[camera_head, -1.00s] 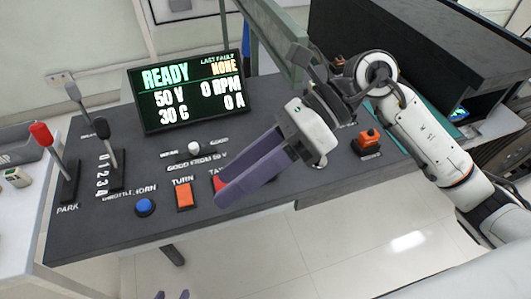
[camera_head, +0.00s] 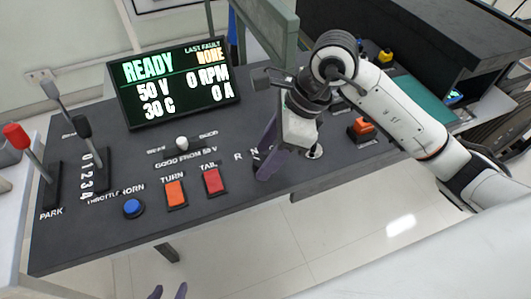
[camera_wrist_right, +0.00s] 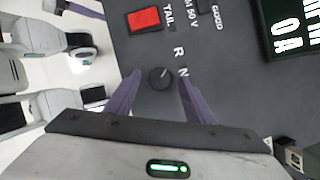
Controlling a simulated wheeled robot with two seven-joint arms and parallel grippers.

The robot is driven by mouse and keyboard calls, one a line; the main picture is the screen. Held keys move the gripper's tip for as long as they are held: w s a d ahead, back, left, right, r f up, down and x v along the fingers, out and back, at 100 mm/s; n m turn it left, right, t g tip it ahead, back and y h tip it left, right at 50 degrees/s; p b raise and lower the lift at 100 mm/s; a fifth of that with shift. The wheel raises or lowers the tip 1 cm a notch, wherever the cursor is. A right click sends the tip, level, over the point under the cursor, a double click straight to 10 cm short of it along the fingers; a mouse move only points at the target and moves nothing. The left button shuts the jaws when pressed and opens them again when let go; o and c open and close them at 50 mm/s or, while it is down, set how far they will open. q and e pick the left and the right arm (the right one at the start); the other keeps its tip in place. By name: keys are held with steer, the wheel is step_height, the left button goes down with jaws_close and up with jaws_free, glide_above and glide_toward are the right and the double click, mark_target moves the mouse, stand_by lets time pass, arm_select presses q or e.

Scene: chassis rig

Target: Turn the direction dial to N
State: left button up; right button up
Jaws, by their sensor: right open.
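The direction dial (camera_wrist_right: 160,77) is a small round black knob on the dark panel, with the letters R and N printed beside it in the right wrist view. A light mark on it seems to slant toward the letters, but its exact setting is too small to tell. My right gripper (camera_wrist_right: 159,80) is open, with one purple finger on each side of the dial; whether they touch it I cannot tell. In the head view the right gripper (camera_head: 267,160) hides most of the dial.
The panel has red TAIL (camera_head: 213,181) and orange TURN (camera_head: 174,194) buttons, a blue horn button (camera_head: 132,207) and a small white-topped switch (camera_head: 182,143). Levers (camera_head: 90,140) stand at the left. The display (camera_head: 175,82) reads READY. An orange-topped button (camera_head: 361,128) is right of the gripper.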

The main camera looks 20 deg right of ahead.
steer(key=shift+a+f, duration=0.15)
steer(key=shift+f, duration=0.2)
steer(key=c, duration=1)
arm_select(q)
steer(key=shift+w+a, duration=0.1)
steer(key=shift+w, duration=0.05)
